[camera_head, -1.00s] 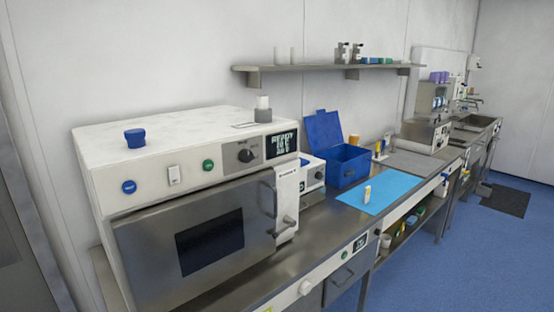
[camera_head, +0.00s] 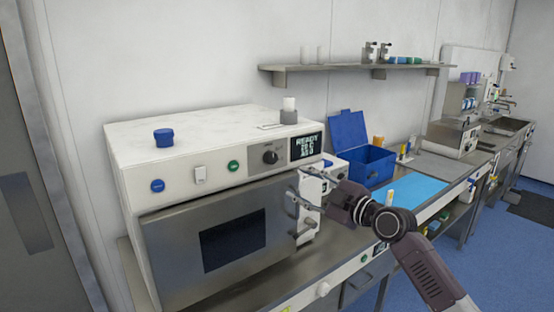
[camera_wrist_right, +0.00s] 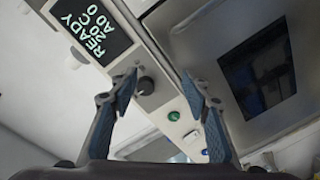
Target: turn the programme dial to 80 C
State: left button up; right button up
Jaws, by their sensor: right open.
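My right gripper (camera_head: 293,192) is open and empty, in front of the machine, below and right of the dial. In the right wrist view the dial (camera_wrist_right: 145,86) shows beyond the open fingers (camera_wrist_right: 158,82), close to the left fingertip in the picture. Whether they touch cannot be told. My left gripper is not in view.
A green button (camera_head: 234,166), a white switch (camera_head: 200,174) and a blue button (camera_head: 157,186) sit left of the dial. The door (camera_head: 205,240) is shut below. A blue box (camera_head: 372,165) with its lid up stands to the right. A shelf (camera_head: 350,68) hangs above.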

jog(key=n+y, duration=0.1)
jog(key=n, duration=0.1)
send_near(273, 159)
jog(key=p+x, duration=0.1)
jog(key=x, duration=0.3)
jog(key=p+x, duration=0.1)
jog(key=x, duration=0.1)
jog(key=shift+w+r+p, duration=0.1)
jog(key=shift+r+p, duration=0.15)
jog(key=shift+p, duration=0.05)
jog(key=shift+p+x, duration=0.3)
jog(key=shift+x, duration=0.8)
jog(key=shift+f, duration=0.2)
jog(key=shift+c, duration=0.7)
jog(key=c, duration=1)
